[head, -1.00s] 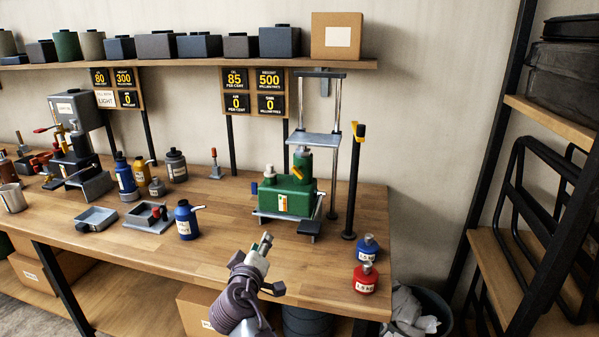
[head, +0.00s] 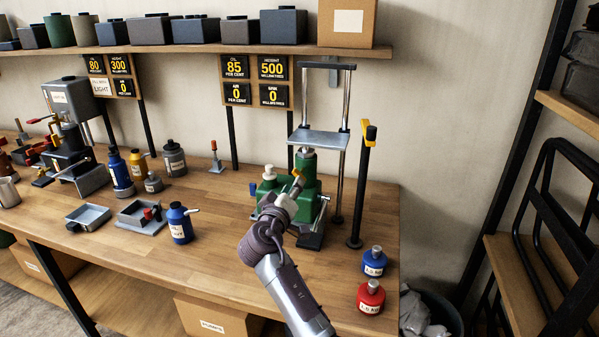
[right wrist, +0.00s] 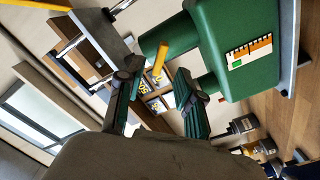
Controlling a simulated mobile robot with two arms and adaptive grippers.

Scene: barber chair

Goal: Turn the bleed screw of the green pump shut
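The green pump (head: 309,212) stands on the bench under a steel press frame, and its body fills the upper right of the right wrist view (right wrist: 215,35). A yellow bar (right wrist: 161,58) juts from the pump's green cylinder. I cannot tell whether this bar is the bleed screw. My right gripper (head: 292,190) is in front of the pump and hides part of its body. In the right wrist view its fingers (right wrist: 157,75) are apart, with the yellow bar's end beyond the gap and nothing visibly gripped. My left gripper is not in view.
A black post with a yellow top (head: 362,180) stands right of the pump. Blue (head: 374,262) and red (head: 370,297) bottles stand at the bench's right end. A blue oil can (head: 180,223) and a grey tray (head: 88,217) stand left. Bench between is clear.

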